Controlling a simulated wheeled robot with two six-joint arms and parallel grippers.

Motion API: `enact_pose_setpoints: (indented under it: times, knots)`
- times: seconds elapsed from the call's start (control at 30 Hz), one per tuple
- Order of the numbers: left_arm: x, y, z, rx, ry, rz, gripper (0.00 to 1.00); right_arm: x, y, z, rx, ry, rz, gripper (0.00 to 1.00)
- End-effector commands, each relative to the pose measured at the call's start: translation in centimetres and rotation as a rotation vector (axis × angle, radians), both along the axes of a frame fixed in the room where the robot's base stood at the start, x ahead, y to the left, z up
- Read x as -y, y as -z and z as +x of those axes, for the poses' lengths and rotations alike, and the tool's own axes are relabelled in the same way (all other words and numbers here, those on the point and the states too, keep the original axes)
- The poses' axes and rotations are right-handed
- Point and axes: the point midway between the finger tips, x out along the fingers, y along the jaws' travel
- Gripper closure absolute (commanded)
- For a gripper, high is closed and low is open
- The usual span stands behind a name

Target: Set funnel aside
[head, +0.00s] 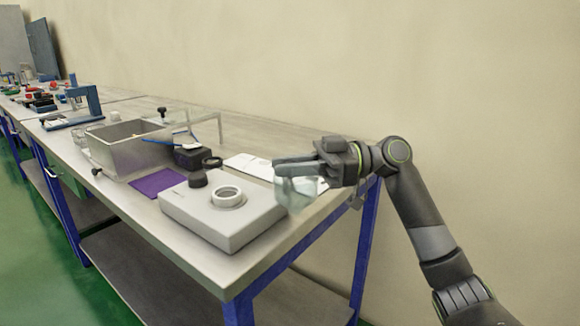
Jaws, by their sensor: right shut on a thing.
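My right gripper (296,169) is shut on a clear, pale translucent piece (297,192), which looks like the funnel. It hangs below the fingers, just right of the white box-like device (205,222) and over the table's right part. I cannot tell whether it touches the table. The device has a white ring-shaped opening (227,196) on top, with nothing in it, and a dark knob (197,179) beside it. My left gripper is not in view.
A purple mat (158,182) lies left of the device. Behind it stand a metal bin (124,148) and a dark box (193,158). White sheets (247,165) lie near the gripper. The table's right edge (318,222) is close by.

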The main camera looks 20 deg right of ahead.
Motion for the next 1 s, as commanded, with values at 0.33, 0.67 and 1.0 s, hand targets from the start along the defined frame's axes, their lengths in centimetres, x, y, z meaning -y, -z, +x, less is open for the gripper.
enact_pose_setpoints:
  times: [0.33, 0.67, 1.0]
  knots:
    - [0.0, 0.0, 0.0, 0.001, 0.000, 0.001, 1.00, 0.0, 0.1, 0.0, -0.001, 0.000, -0.001, 0.75]
    - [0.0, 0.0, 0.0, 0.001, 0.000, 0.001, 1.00, 1.0, 0.1, -0.1, -0.001, 0.002, -0.003, 0.75]
    - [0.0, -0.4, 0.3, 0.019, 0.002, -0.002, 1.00, 8.0, 0.2, -0.8, -0.005, 0.006, -0.006, 0.75]
